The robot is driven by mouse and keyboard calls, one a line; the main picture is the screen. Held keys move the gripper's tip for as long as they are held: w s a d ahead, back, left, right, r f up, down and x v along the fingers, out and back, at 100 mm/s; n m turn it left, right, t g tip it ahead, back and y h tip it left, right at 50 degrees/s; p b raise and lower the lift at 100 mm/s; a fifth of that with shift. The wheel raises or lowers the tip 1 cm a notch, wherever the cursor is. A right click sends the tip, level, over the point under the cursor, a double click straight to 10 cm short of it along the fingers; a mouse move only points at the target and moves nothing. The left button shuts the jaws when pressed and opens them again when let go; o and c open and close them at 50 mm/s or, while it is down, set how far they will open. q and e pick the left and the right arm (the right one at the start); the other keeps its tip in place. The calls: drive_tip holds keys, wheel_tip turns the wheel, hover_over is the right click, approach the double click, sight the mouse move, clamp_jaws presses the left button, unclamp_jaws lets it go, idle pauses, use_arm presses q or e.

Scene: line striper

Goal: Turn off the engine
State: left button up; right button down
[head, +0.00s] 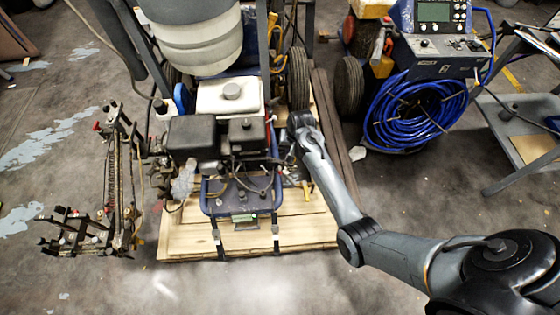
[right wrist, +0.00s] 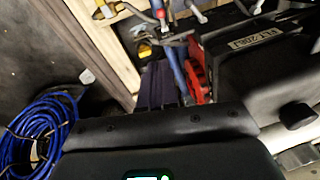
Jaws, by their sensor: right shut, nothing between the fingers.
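The engine (head: 232,98) sits on the line striper in the middle of the head view, with a white tank on top and black covers (head: 195,133) in front. In the right wrist view a black engine housing (right wrist: 245,70) with a label fills the upper right. A red part (right wrist: 197,72) shows at its left side. I cannot make out the engine switch for certain. My right arm reaches in to the engine's right side. My right gripper (right wrist: 160,84) is shut and empty, beside the red part; I cannot tell if they touch. My left gripper is not in view.
The striper stands on a wooden pallet (head: 300,229). A large grey container (head: 190,35) rises behind the engine. At the right are a blue hose coil (head: 418,112) and a metal stand (head: 520,115). A metal frame with rods (head: 115,190) stands at the left. The front floor is clear.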

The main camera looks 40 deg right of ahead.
drive_tip(key=shift+w+a+r, duration=0.15)
drive_tip(key=shift+w+r, duration=0.2)
drive_tip(key=shift+r, duration=0.15)
drive_tip(key=shift+f, duration=0.1)
drive_tip(key=b, duration=0.6)
hover_over(280, 168)
drive_tip(key=s, duration=0.1)
drive_tip(key=f, duration=1.2)
drive_tip(key=shift+s, duration=0.2)
drive_tip(key=shift+s+a+f, duration=0.25)
drive_tip(key=shift+f, duration=0.15)
drive_tip(key=shift+a, duration=0.1)
